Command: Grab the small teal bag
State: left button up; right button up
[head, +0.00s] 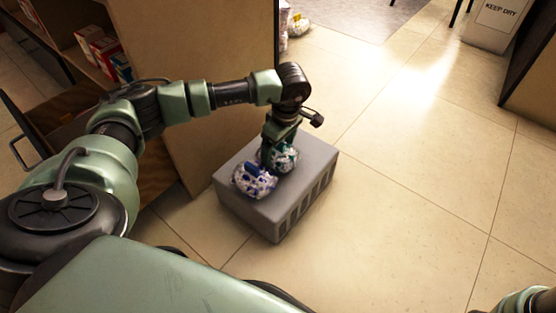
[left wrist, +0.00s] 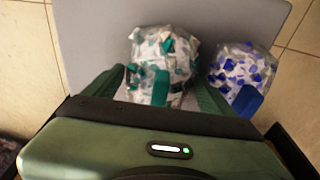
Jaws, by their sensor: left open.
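The small teal bag (head: 288,158) is a clear bag with white and teal pieces, lying on top of a grey box (head: 232,200). It also shows in the left wrist view (left wrist: 168,50). My left gripper (head: 277,150) points down at the bag from above and is open. In the left wrist view its fingers (left wrist: 160,88) stand to either side of the bag's near part. I cannot tell whether they touch it. Part of the bag is hidden behind the gripper in the head view. My right gripper is not in view.
A similar bag with blue pieces (head: 253,181) lies close beside the teal bag on the box, near the gripper's finger. A wooden cabinet (head: 215,140) stands behind my left arm. Open tiled floor lies to the right of the box.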

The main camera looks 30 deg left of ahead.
pick_arm(q)
jog(key=shift+r, duration=0.1)
jog(key=c, duration=1.1)
jog(key=shift+o, duration=0.2)
